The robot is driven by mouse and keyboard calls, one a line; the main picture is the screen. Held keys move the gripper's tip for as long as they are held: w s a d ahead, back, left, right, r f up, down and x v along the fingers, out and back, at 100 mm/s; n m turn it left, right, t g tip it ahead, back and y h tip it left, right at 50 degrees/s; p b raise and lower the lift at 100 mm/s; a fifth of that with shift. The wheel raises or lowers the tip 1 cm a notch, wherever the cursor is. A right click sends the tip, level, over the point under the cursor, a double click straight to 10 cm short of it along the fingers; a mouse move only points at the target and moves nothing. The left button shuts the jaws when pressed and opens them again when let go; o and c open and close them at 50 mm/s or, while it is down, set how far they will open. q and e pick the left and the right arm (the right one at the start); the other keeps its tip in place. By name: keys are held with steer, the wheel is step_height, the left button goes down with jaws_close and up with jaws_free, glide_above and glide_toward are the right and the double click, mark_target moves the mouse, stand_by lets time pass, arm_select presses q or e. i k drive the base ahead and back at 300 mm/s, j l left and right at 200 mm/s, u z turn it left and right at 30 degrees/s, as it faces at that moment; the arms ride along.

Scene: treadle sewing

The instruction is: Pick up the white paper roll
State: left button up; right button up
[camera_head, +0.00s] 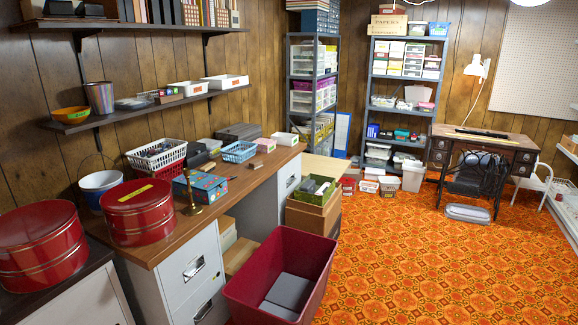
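I cannot make out a white paper roll for certain anywhere in this view. Several small items on the shelves and in the bins are too small to tell. A white and blue round tub (101,187) stands on the desk behind a red tin, but it looks like a container. Neither of my grippers shows in the head view.
A wooden desk (232,187) along the left wall holds a red round tin (137,213), baskets and boxes. A dark red bin (256,262) stands in front of it. Storage racks (400,78) and a treadle sewing table (483,143) stand at the back. The patterned orange floor (430,265) is clear.

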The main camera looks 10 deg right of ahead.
mark_target(323, 188)
steer(key=i+l+z, duration=0.45)
steer(key=i+z, duration=0.25)
steer(key=i, duration=0.2)
steer(key=i+z, duration=0.35)
steer(key=i, duration=0.15)
steer(key=i+u, duration=0.15)
steer(key=i, duration=0.35)
steer(key=i+l+u, duration=0.1)
steer(key=i, duration=0.4)
steer(key=i+l+u, duration=0.15)
steer(key=i, duration=0.3)
steer(key=i+l+u, duration=0.15)
steer(key=i+l, duration=0.15)
steer(key=i, duration=0.2)
